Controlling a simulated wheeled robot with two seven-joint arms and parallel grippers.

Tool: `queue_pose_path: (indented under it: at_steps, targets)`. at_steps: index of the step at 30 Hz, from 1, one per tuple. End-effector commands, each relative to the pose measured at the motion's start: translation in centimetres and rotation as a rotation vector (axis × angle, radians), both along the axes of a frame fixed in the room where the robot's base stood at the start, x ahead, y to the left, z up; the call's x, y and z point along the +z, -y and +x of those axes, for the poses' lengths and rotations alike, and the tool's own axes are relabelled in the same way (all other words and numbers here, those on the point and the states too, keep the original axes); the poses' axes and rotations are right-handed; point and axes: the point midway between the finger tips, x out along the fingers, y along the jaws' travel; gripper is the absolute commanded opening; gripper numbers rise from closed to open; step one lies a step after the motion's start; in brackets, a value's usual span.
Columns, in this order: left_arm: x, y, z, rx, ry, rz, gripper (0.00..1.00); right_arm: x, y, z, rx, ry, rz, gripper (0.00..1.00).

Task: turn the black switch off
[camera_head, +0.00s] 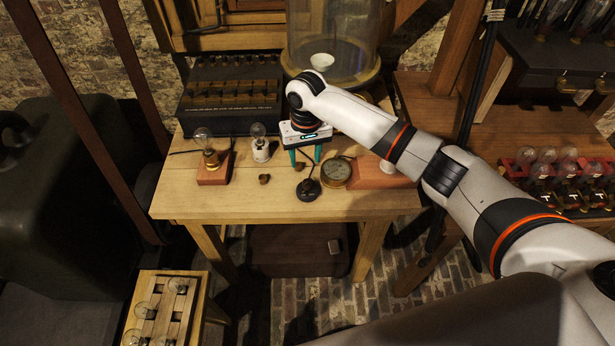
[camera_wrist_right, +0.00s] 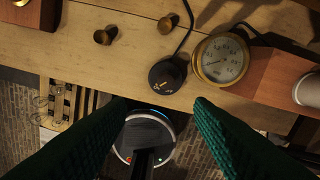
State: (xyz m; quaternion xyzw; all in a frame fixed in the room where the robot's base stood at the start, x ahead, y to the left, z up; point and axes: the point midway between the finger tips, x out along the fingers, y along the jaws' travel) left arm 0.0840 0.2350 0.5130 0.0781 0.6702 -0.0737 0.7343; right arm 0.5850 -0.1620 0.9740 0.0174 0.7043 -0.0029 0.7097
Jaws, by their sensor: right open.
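The black switch (camera_head: 308,189) is a small round unit on a dark cord. It lies near the front edge of the wooden table (camera_head: 200,205), left of the brass gauge (camera_head: 335,172). In the right wrist view the switch (camera_wrist_right: 167,76) shows a small yellowish mark on its top; I cannot tell its setting. My right gripper (camera_head: 305,157) points down above the table, just behind the switch in the head view. Its green fingers (camera_wrist_right: 160,103) are apart, with nothing between them, and the switch appears just beyond the tips. My left gripper is not in view.
A bulb on a wooden block (camera_head: 213,175) and a bulb on a white holder (camera_head: 260,150) stand further left. A glass jar (camera_head: 335,40) stands behind. A reddish block (camera_head: 375,175) sits right of the gauge.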

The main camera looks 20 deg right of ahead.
Motion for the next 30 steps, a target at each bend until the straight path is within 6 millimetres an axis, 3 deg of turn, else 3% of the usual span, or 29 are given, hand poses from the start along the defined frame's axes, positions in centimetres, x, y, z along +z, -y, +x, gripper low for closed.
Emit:
queue_pose_path:
  at_steps: [3, 7, 21, 30]
  targets:
    - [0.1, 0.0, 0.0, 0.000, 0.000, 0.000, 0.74, 1.3, 0.8, 0.6, -0.024, -0.009, -0.020, 0.48]
    - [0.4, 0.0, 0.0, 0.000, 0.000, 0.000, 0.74, 0.5, 0.8, 0.6, -0.029, -0.014, -0.022, 0.48]
    - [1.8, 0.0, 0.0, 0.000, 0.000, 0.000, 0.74, -8.2, 0.8, 0.5, -0.028, -0.012, -0.022, 0.48]
    - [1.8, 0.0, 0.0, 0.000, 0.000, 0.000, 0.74, -10.5, 0.8, 0.6, -0.026, -0.010, -0.021, 0.48]
